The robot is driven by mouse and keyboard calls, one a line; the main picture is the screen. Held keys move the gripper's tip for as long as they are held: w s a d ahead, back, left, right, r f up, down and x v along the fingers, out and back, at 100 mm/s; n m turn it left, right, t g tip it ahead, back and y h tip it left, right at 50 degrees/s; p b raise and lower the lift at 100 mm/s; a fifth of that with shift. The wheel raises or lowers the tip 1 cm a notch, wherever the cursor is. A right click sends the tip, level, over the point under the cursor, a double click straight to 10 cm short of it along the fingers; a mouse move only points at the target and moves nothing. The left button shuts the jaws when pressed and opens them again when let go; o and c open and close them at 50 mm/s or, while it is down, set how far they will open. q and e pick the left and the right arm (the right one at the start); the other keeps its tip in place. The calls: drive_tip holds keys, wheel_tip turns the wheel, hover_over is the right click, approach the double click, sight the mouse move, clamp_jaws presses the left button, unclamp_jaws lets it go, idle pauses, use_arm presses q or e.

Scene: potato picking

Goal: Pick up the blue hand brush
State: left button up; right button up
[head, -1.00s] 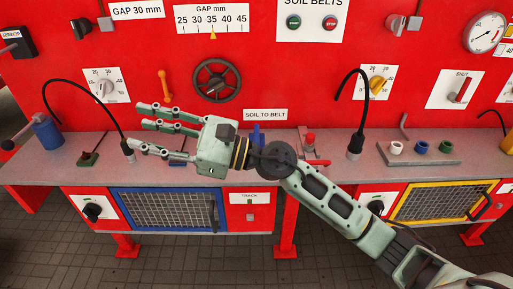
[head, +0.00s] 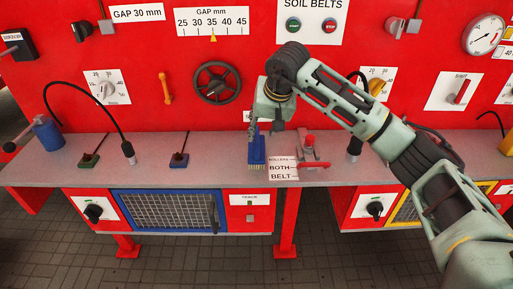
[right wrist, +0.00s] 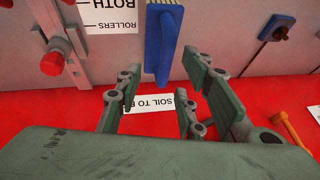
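The blue hand brush (head: 257,150) is on the grey counter, just left of the "ROLLERS BOTH BELT" label, with its handle up. My right gripper (head: 262,128) is over the brush and points down, with its fingers near the upper handle. The right wrist view shows the blue brush (right wrist: 163,45) beyond and between the spread fingers of the right gripper (right wrist: 162,75). No finger clearly touches it there. Pale bristles show at the brush's far end. The palm and fingers partly hide the handle in the head view. My left gripper is not in view.
A red lever unit (head: 312,158) and the label plate (head: 283,168) are close right of the brush. A small blue-based lever (head: 179,160) and a green-based lever (head: 89,160) stand to the left. The red panel is behind.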

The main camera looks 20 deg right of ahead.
sight(257, 136)
drive_tip(key=p+x, duration=0.1)
drive_tip(key=a+p+x, duration=0.1)
drive_tip(key=x, duration=0.1)
drive_tip(key=shift+w+f, duration=0.1)
drive_tip(key=shift+f, duration=0.2)
drive_tip(key=shift+w+f, duration=0.25)
drive_tip(key=shift+f, duration=0.25)
clamp_jaws()
